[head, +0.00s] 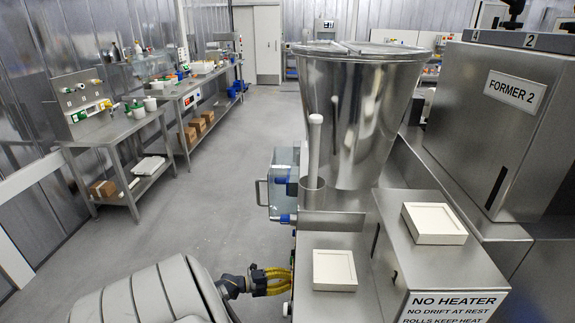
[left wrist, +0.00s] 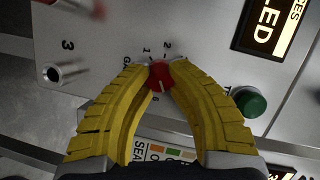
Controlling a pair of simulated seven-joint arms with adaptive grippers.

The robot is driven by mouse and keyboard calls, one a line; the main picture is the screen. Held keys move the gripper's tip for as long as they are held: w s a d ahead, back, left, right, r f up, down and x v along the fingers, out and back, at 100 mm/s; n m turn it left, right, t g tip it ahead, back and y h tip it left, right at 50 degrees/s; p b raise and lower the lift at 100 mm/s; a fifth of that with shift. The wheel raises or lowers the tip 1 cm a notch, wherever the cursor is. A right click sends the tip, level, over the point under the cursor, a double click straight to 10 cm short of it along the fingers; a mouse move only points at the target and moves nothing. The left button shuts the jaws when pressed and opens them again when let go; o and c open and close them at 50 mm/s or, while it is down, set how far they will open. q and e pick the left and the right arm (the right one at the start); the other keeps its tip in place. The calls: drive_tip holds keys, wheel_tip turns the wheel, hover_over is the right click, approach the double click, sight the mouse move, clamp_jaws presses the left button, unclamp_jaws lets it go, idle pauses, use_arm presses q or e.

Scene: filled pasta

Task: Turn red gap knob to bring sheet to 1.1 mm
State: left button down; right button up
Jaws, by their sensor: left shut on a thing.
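The red gap knob (left wrist: 160,76) sits on a light panel in the left wrist view, with a printed scale around it; "1" and "2" can be read. A pale pointer line shows on its face. My left gripper (left wrist: 161,82) has its two yellow fingers closed on the knob from both sides. In the head view, my left gripper (head: 281,279) reaches the left side of the machine, and the knob is hidden there. My right gripper is in neither view.
A green button (left wrist: 250,102) is right of the knob, below a lit display (left wrist: 266,28). A metal peg (left wrist: 54,74) is at the left. In the head view, a steel hopper (head: 355,110) stands above the machine, and open floor (head: 215,190) lies to its left.

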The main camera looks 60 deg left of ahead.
use_arm(q)
drive_tip(key=shift+w+d+m, duration=0.1)
drive_tip(key=shift+d+m, duration=0.1)
drive_tip(key=shift+m, duration=0.1)
idle(0.4)
drive_tip(key=c, duration=1.3)
unclamp_jaws()
drive_tip(key=shift+c, duration=0.2)
drive_tip(key=o, duration=0.3)
drive_tip(key=shift+a, duration=0.1)
drive_tip(key=v, duration=1.2)
drive_tip(key=shift+f, duration=0.15)
